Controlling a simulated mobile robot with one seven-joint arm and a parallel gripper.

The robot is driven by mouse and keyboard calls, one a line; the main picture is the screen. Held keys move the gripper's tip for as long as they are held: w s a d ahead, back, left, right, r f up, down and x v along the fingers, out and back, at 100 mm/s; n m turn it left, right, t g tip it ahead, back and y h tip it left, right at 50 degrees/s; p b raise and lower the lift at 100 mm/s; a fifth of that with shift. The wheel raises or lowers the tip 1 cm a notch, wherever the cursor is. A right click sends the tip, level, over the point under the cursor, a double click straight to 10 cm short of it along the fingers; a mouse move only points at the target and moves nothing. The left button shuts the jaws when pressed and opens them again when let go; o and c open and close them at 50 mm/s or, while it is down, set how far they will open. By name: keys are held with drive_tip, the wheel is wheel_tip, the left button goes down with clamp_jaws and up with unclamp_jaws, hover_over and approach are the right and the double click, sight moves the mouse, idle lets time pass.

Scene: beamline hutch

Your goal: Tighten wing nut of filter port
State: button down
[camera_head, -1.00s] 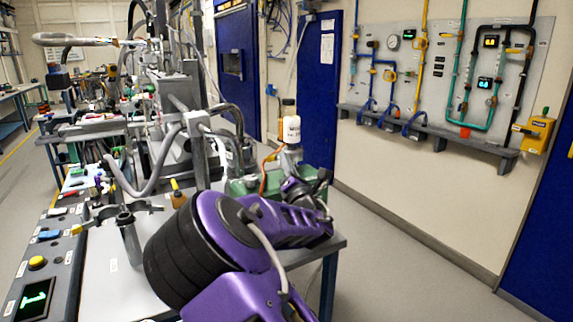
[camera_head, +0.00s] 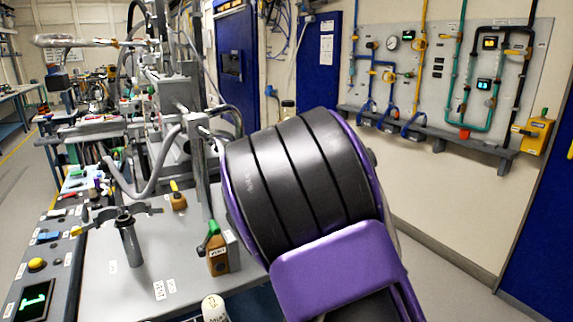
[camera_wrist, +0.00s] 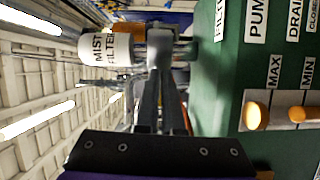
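The white mist filter bottle (camera_wrist: 106,48) lies sideways in the wrist view, with its label readable. A grey clamp-like fitting (camera_wrist: 160,42) sits between it and the green pump body (camera_wrist: 218,105). My gripper (camera_wrist: 160,95) shows as dark grey bars reaching from a black plate to this fitting. I cannot tell whether the bars touch it or hold anything, and no wing nut can be clearly made out. In the head view my purple and black arm hides the gripper, the fitting and the pump.
The pump carries a round yellow sight glass (camera_wrist: 256,115) by MAX and MIN labels. On the grey bench (camera_head: 135,285) stand a post clamp (camera_head: 127,232), a brown valve block (camera_head: 217,256) with a green handle and a white bottle (camera_head: 215,308) at the front edge. Floor is clear right of my arm.

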drive_tip(key=m+g, duration=0.1)
drive_tip(key=m, duration=0.2)
drive_tip(key=shift+f, duration=0.15)
drive_tip(key=shift+f+m+g, duration=0.1)
drive_tip(key=shift+m+g, duration=0.6)
drive_tip(key=shift+m, duration=0.2)
drive_tip(key=c, duration=1.3)
unclamp_jaws()
drive_tip(key=shift+s, duration=0.1)
